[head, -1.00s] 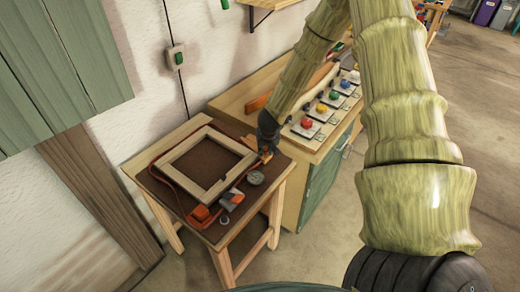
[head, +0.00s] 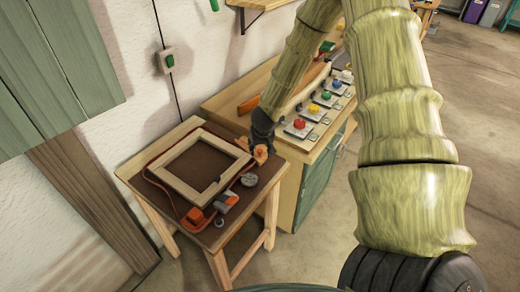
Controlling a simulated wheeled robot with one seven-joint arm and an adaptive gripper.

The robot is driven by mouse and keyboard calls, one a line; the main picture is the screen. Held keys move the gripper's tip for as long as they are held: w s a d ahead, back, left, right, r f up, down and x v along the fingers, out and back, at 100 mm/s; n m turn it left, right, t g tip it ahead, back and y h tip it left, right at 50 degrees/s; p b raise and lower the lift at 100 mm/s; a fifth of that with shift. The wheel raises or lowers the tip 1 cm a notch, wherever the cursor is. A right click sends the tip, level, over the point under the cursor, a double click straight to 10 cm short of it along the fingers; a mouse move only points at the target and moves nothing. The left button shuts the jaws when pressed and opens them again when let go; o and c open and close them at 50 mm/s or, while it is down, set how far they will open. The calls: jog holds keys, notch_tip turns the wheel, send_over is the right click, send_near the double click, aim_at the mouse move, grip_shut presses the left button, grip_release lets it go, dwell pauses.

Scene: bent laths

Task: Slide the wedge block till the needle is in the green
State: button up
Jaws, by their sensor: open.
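My gripper (head: 261,152) is at the far right corner of the small wooden table, by the edge of the workbench. An orange piece shows at its fingertips; I cannot tell whether this is part of the gripper or a separate thing. I cannot make out a wedge block, a needle or a green zone for certain. A round grey disc (head: 249,180), possibly a gauge, lies right of the wooden frame (head: 190,192), too small to read. The bench's bent lath (head: 305,90) is partly hidden behind my arm.
The small table (head: 133,168) also holds an orange tool (head: 196,219) with a red cord and a grey-and-orange item (head: 228,200). The workbench (head: 225,100) carries a row of coloured buttons (head: 313,109) on plates.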

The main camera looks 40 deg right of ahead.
jog(key=v, duration=0.9)
jog(key=shift+r, duration=0.25)
jog(key=shift+a, duration=0.1)
